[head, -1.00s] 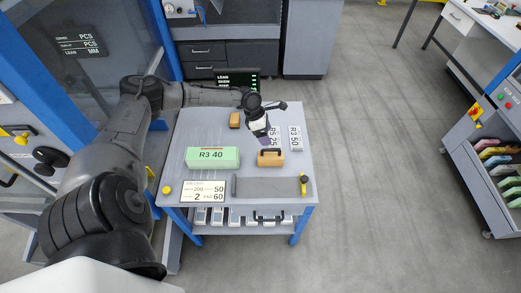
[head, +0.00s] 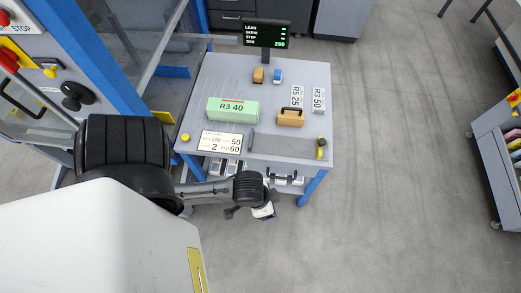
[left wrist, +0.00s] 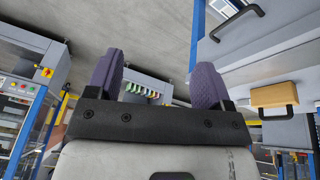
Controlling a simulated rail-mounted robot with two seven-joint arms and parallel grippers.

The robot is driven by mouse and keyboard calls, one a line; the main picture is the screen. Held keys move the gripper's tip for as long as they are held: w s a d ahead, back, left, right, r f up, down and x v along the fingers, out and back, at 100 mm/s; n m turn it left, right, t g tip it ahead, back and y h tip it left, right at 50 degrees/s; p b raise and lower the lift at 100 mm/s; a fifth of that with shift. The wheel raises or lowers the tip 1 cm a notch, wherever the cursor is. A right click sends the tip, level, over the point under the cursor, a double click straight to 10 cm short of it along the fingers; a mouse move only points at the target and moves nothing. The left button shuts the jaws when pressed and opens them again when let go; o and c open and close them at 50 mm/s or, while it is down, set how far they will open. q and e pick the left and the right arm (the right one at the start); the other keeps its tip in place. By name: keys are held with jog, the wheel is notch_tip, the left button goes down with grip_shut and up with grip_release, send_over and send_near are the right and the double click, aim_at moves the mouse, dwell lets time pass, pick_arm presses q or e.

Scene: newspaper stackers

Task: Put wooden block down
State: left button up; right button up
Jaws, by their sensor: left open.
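The wooden block (head: 291,118), tan with a dark handle on top, stands on the grey table (head: 207,80) right of its middle. It also shows at the right edge of the left wrist view (left wrist: 275,95), apart from my fingers. My left gripper (head: 258,210) is low in front of the table's front edge, clear of the block. In the left wrist view my left gripper (left wrist: 157,78) has its two purple fingers wide apart with nothing between them. My right gripper is not in view.
A green block marked R3 40 (head: 232,109) lies left of the wooden block. Plates marked R5 25 (head: 297,96) and R3 50 (head: 318,98) lie behind it. A smaller orange block (head: 259,75) and a blue-and-white one (head: 278,76) stand near a display (head: 267,34).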

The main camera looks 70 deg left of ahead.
pick_arm(q)
jog(key=shift+s+a+r+m+y, duration=0.6)
jog(key=shift+s+a+r, duration=0.15)
jog(key=shift+s+r, duration=0.2)
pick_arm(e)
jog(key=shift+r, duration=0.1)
pick_arm(q)
notch_tip(320, 180, up, 29)
jog(key=p, duration=2.9)
jog(key=shift+r, duration=0.15)
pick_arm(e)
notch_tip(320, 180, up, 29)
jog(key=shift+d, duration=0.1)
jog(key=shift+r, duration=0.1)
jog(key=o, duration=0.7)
